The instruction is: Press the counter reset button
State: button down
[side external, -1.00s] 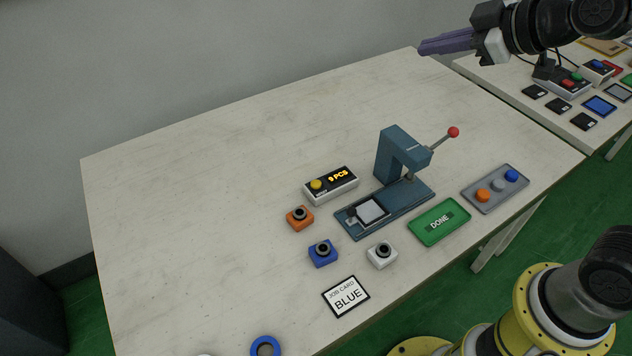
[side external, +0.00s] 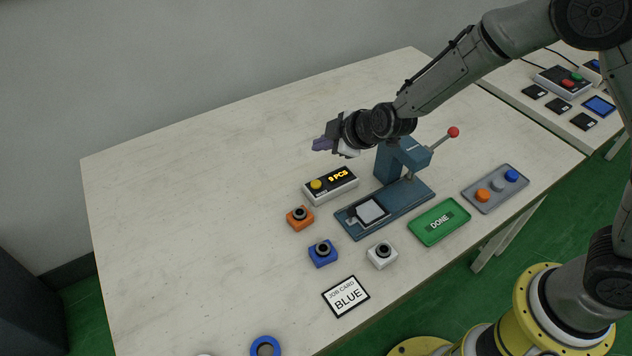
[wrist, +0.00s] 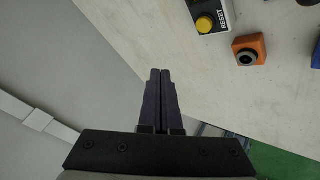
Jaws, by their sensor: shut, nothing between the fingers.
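The counter (side external: 331,186) is a white and black box on the table with a display reading "9 PCS". Its yellow reset button (side external: 316,184) is at the left end of the top face. In the wrist view the yellow button (wrist: 204,25) shows at the top, beside the word "RESET". My gripper (side external: 322,144) is above and behind the counter, apart from it. In the wrist view my gripper's purple fingers (wrist: 160,74) are closed together and empty, with the button ahead and to the right of the tips.
A blue press (side external: 392,155) with a red-knobbed lever stands right of the counter. Orange (side external: 300,218), blue (side external: 322,254) and white (side external: 382,256) blocks sit in front. A green DONE tray (side external: 439,222), a grey tray (side external: 495,190) and a job card (side external: 346,296) lie nearby. The table's left side is clear.

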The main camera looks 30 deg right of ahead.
aim_at(320, 185)
jog(key=shift+a, duration=0.1)
dwell(0.3)
jog(key=shift+f, duration=4.35)
jog(key=shift+f, duration=0.1)
jog(key=shift+s+f, duration=0.1)
jog(key=shift+f, duration=0.2)
jog(key=shift+f, duration=0.5)
jog(key=shift+r, duration=0.9)
